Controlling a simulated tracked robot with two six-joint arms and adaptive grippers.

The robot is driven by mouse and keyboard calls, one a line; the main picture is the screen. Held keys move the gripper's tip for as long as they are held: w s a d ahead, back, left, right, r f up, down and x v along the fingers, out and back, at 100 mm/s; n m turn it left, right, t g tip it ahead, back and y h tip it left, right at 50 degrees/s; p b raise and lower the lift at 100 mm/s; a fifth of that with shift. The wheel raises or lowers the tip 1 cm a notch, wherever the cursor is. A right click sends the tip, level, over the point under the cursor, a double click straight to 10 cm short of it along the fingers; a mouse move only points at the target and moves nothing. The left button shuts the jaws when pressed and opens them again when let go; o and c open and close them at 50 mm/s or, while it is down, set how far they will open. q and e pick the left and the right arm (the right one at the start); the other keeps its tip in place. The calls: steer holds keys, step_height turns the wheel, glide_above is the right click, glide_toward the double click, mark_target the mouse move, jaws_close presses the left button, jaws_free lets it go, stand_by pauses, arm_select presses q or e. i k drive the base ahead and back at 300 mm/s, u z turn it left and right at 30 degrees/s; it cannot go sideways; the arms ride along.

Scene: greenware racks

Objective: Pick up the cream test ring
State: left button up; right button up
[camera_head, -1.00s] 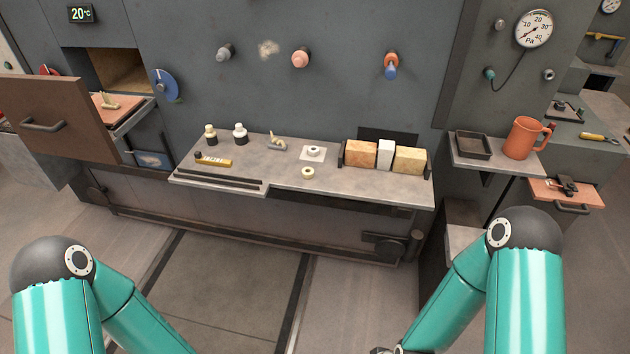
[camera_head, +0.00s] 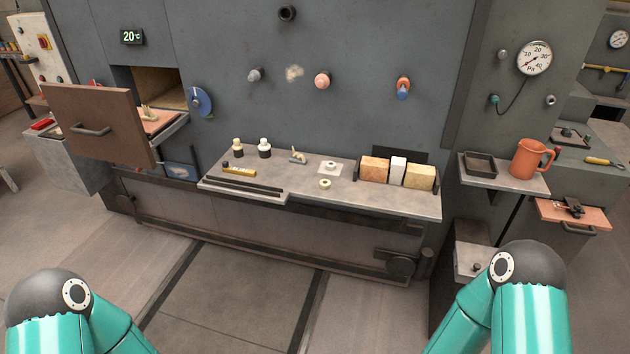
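A small cream ring (camera_head: 325,184) lies flat near the front edge of the grey shelf (camera_head: 370,202), with a dark hole in its middle. A second small pale ring-like piece (camera_head: 331,164) sits on a white square (camera_head: 322,172) just behind it. I cannot tell from the picture alone whether that piece is also a test ring. Both of my teal arms show only at the bottom corners, well short of the shelf. Neither gripper is in the picture.
Two dark-and-cream bottles (camera_head: 264,148), a yellow level (camera_head: 239,171) and a small figure (camera_head: 298,156) stand left on the shelf. Blocks (camera_head: 374,169) stand at its right. An open drawer front (camera_head: 99,122) juts out at left; an orange jug (camera_head: 530,159) stands at right.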

mark_target(325, 184)
steer(key=u, duration=0.3)
steer(key=i, duration=1.55)
steer(key=z, duration=0.45)
